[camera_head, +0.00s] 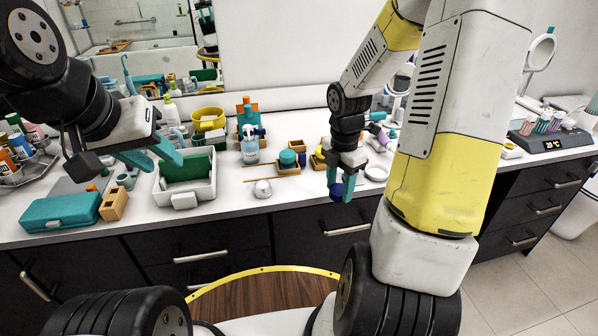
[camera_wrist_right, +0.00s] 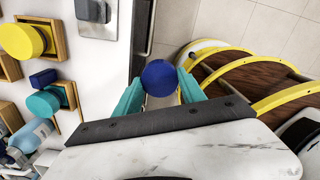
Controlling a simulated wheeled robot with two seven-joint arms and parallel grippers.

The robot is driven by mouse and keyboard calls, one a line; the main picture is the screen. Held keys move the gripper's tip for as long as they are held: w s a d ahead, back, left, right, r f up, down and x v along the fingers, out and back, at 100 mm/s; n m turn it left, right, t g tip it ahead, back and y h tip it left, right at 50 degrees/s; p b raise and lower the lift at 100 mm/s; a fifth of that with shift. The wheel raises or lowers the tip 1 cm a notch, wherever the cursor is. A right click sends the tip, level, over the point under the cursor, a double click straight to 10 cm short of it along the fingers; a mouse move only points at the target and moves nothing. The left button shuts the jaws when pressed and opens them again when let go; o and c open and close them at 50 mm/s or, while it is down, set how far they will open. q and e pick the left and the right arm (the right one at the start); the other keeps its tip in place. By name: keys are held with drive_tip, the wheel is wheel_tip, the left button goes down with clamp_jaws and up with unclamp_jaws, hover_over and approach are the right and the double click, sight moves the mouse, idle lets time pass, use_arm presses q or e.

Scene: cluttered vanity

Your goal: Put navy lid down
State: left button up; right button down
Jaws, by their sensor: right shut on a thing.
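The navy lid (camera_head: 336,190) is a small round dark-blue piece. My right gripper (camera_head: 341,187) is shut on it, with one teal finger on each side. In the right wrist view the lid (camera_wrist_right: 159,77) sits between the fingertips (camera_wrist_right: 158,84), just outside the counter's front edge. My left gripper (camera_head: 160,157) is open and empty, with its teal fingers apart near the white bin.
The white bin (camera_head: 207,187) holds a green piece. A teal case (camera_head: 60,211) and wooden block (camera_head: 114,203) stand left. A small white jar (camera_head: 263,188), spray bottle (camera_head: 250,151) and teal jar (camera_head: 288,158) stand mid-counter. The counter (camera_head: 310,198) is bare near its front edge.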

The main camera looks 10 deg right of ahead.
drive_tip(key=s+d+n, duration=0.1)
drive_tip(key=s+n, duration=0.2)
drive_tip(key=n, duration=0.3)
hover_over(308, 187)
drive_tip(key=shift+f, duration=2.65)
drive_tip(key=shift+f, duration=0.1)
drive_tip(key=c, duration=0.7)
unclamp_jaws()
